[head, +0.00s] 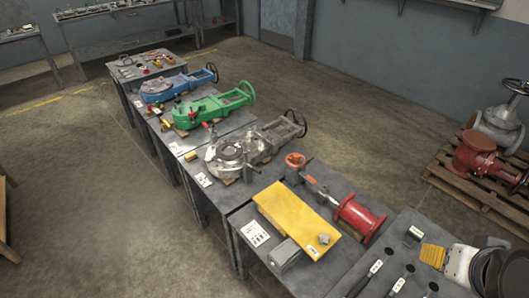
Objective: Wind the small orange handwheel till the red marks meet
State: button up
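The small orange handwheel (295,160) stands upright on a dark bracket on the long grey bench, right of centre in the head view. A thin stem with red parts (312,180) runs from beside it toward a red flanged pipe piece (359,218). The red marks are too small to make out, so I cannot tell whether they meet. My gripper's fingers do not show in this view, and nothing is seen touching the handwheel.
A yellow plate (290,212) lies in front of the handwheel. Grey (237,152), green (208,108) and blue (168,87) valves line the benches behind. Black-handled tools (374,268) lie at the front right. A pallet (470,190) with valves stands at right.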

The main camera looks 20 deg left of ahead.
aim_at(296, 156)
jog(key=u, duration=0.85)
jog(key=k+j+z, duration=0.1)
jog(key=j+z, duration=0.4)
jog(key=j, duration=0.5)
jog(key=i+j+z, duration=0.45)
jog(key=j, duration=0.2)
jog(key=j+z, duration=0.25)
jog(key=i+j+z, duration=0.25)
jog(key=j, duration=0.25)
jog(key=j+z, duration=0.2)
jog(key=j, duration=0.15)
